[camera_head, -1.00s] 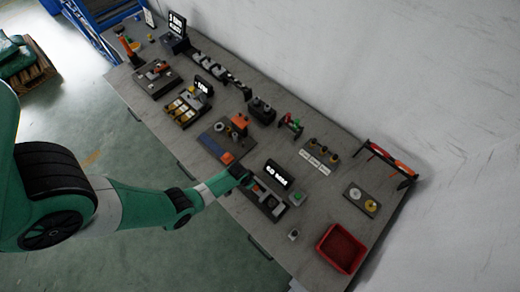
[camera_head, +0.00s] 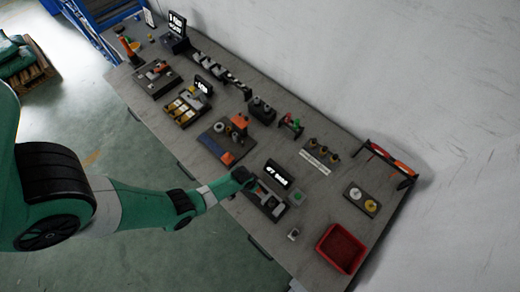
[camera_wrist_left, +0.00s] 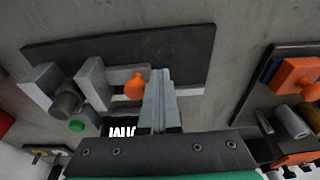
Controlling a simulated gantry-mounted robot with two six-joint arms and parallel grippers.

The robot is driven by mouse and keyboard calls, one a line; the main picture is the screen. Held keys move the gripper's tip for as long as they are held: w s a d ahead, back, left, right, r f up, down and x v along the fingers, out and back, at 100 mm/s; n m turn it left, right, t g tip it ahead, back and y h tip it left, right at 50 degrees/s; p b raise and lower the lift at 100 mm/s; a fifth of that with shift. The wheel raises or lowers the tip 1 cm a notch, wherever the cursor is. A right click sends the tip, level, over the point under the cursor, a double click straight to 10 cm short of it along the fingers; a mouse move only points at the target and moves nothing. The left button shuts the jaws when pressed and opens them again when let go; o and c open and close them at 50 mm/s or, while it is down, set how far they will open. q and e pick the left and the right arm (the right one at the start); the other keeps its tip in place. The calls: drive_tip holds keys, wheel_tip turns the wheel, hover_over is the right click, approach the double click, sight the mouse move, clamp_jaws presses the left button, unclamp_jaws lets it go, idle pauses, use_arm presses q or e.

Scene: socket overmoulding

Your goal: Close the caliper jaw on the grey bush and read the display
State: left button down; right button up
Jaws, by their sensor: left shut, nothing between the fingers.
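The caliper fixture sits on a dark base plate (camera_head: 262,203) near the table's front edge; the plate also shows in the wrist view (camera_wrist_left: 185,52). There, a grey bush (camera_wrist_left: 68,101) stands between a grey block (camera_wrist_left: 42,86) at left and the light grey jaw (camera_wrist_left: 95,80). I cannot tell if both touch it. An orange knob (camera_wrist_left: 134,84) is right of the jaw. My left gripper (camera_wrist_left: 159,90) is shut and empty, just right of the knob; contact is unclear. It is at the fixture's left end in the head view (camera_head: 246,178). The lit display (camera_head: 279,173) is unreadable. My right gripper is not seen.
A green button (camera_wrist_left: 76,126) is beside the fixture. A board with an orange block (camera_head: 227,157) is to the left, a red tray (camera_head: 341,248) to the right. Several other stations line the table.

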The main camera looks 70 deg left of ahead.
use_arm(q)
drive_tip(key=shift+w+d, duration=0.4)
drive_tip(key=shift+d, duration=0.4)
idle(0.8)
drive_tip(key=shift+s+a, duration=0.1)
drive_tip(key=shift+a, duration=0.1)
drive_tip(key=shift+s+a, duration=0.1)
drive_tip(key=shift+a, duration=0.1)
wheel_tip(320, 180, up, 8)
drive_tip(key=p, duration=0.7)
drive_tip(key=shift+p, duration=0.4)
